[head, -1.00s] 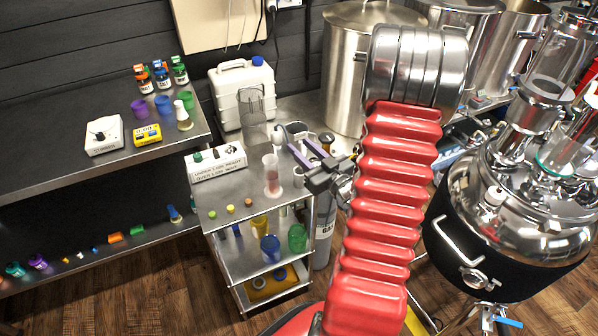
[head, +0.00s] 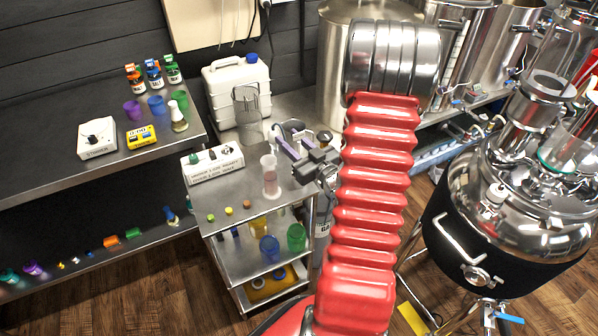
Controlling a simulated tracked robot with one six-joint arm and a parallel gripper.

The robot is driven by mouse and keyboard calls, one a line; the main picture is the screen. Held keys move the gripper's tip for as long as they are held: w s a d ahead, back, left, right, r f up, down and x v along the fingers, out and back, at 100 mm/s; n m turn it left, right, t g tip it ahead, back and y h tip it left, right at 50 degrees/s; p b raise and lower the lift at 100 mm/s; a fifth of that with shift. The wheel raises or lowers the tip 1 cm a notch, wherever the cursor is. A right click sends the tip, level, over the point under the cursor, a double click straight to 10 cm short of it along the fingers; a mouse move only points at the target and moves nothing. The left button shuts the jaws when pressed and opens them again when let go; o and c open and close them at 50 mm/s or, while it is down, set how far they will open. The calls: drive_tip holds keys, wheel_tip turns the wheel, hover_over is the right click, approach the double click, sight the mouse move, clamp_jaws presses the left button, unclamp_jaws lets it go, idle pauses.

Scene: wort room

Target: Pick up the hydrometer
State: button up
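I cannot make out the hydrometer with certainty. A clear upright cylinder (head: 270,178) with a pinkish lower part stands on the top shelf of the steel cart (head: 228,217); whether a hydrometer is inside it is too small to tell. My gripper (head: 290,141) is just right of and above the cylinder in the picture, apart from it. Its two purple-edged fingers point up and left and stand apart, with nothing clearly held between them. My red arm hides part of the area to the right.
A labelled white box (head: 213,170) and several small coloured caps are on the cart. A clear jug (head: 247,108) and a white canister (head: 238,88) stand behind. A large steel kettle (head: 475,225) is at right. The bench (head: 60,165) is at left.

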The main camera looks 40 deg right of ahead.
drive_tip(key=shift+c, duration=0.5)
clamp_jaws()
drive_tip(key=shift+r, duration=0.1)
wheel_tip(320, 180, up, 10)
idle(0.6)
drive_tip(key=shift+d, duration=0.1)
idle(0.6)
